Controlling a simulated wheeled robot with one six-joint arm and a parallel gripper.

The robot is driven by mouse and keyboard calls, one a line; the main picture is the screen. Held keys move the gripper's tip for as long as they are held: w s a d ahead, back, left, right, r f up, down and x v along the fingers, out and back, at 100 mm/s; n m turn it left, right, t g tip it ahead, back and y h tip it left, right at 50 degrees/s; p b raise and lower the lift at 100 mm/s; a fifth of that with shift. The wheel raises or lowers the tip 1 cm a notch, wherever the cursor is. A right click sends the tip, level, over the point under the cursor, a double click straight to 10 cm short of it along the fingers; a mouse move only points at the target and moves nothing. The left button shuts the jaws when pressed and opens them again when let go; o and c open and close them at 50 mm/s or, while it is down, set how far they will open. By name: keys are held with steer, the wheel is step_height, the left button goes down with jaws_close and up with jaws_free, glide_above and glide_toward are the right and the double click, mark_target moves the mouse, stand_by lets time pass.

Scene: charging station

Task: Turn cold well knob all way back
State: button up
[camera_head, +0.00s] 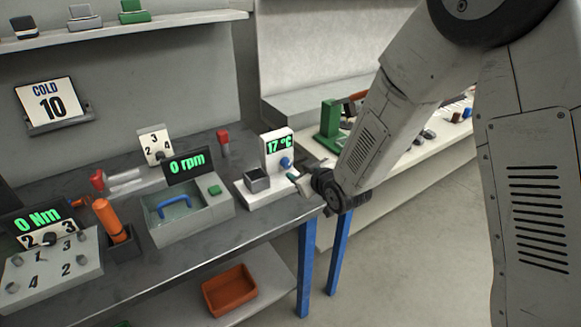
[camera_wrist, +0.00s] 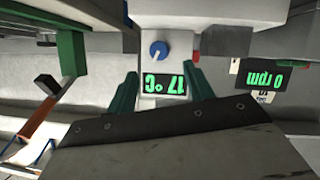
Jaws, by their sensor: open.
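The cold well (camera_head: 277,148) is a white unit at the right end of the grey bench, with a green 17 °C display and a square grey well (camera_head: 257,184). Its blue round knob (camera_head: 286,163) sits low on the upright panel. In the wrist view the unit is upside down, and the blue knob (camera_wrist: 159,50) with a pale pointer mark shows beyond the fingertips. My gripper (camera_head: 296,177) is in front of the unit at its right. Its two green fingers (camera_wrist: 162,75) are apart with nothing between them; the knob appears untouched.
A COLD 10 sign (camera_head: 50,102) hangs on the wall. Left of the cold well stand a 0 rpm unit (camera_head: 191,222) with a blue handle and a red-topped item (camera_head: 223,141). A second bench with a green stand (camera_head: 330,122) lies behind my arm. The floor right of the bench is clear.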

mark_target(288, 165)
steer(key=x, duration=0.7)
steer(key=shift+w+a+f, duration=0.1)
steer(key=shift+w, duration=0.25)
steer(key=c, duration=1)
